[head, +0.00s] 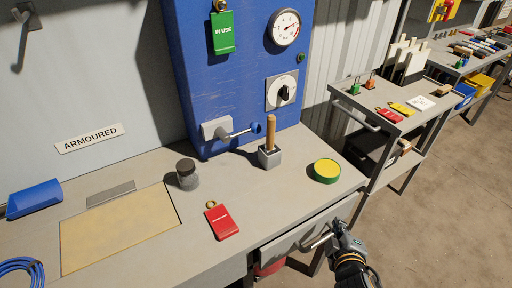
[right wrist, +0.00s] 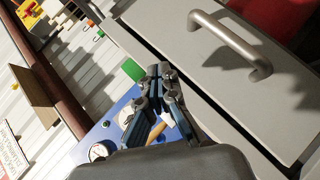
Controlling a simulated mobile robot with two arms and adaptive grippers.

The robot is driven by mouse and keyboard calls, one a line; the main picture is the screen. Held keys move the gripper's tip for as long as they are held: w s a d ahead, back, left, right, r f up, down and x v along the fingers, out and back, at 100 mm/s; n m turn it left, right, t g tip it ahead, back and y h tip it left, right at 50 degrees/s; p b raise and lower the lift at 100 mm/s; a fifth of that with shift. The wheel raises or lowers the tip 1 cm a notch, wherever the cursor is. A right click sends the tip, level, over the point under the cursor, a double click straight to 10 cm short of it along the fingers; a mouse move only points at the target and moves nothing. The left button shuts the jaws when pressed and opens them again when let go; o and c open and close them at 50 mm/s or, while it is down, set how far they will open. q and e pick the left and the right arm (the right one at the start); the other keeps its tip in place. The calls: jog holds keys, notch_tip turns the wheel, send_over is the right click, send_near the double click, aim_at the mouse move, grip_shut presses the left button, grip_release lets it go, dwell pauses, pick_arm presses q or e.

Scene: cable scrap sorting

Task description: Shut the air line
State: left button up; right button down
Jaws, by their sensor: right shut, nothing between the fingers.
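A blue cabinet (head: 215,75) stands at the back of the bench. My right gripper (head: 340,230) is in front of the bench by the drawer, well below and right of the lever. In the right wrist view my right gripper (right wrist: 158,75) has its fingers together, empty, apart from the drawer handle. My left gripper is not in view.
The drawer handle (head: 320,240) is close to my right gripper. On the bench (head: 130,250) stand a wooden-handled tool in a metal block (head: 270,155), a yellow-green disc (head: 326,171), a dark jar (head: 187,174) and a red tag (head: 221,221). A rotary switch (head: 282,91) is above the lever.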

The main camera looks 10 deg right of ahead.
jog(key=w+a+r+n+t+y, duration=0.1)
jog(key=a+r+n+t+y, duration=0.1)
jog(key=n, duration=0.3)
jog(key=w+a+r+n+t+y, duration=0.2)
jog(key=a+n, duration=0.1)
jog(key=n, duration=0.3)
jog(key=w+a+r+n+t+y, duration=0.2)
jog(key=n, duration=0.3)
jog(key=shift+w+a+r+n+t, duration=0.15)
jog(key=shift+a+n+t, duration=0.15)
jog(key=shift+n, duration=0.1)
jog(key=a+n+y, duration=0.2)
jog(key=n, duration=0.1)
jog(key=a+f+n+y, duration=0.1)
jog(key=a+n, duration=0.1)
jog(key=shift+f+n+g+y, duration=0.15)
jog(key=shift+n+g+y, duration=0.25)
jog(key=shift+s+a+f+n, duration=0.15)
jog(key=shift+s+a+n, duration=0.1)
jog(key=shift+n, duration=0.15)
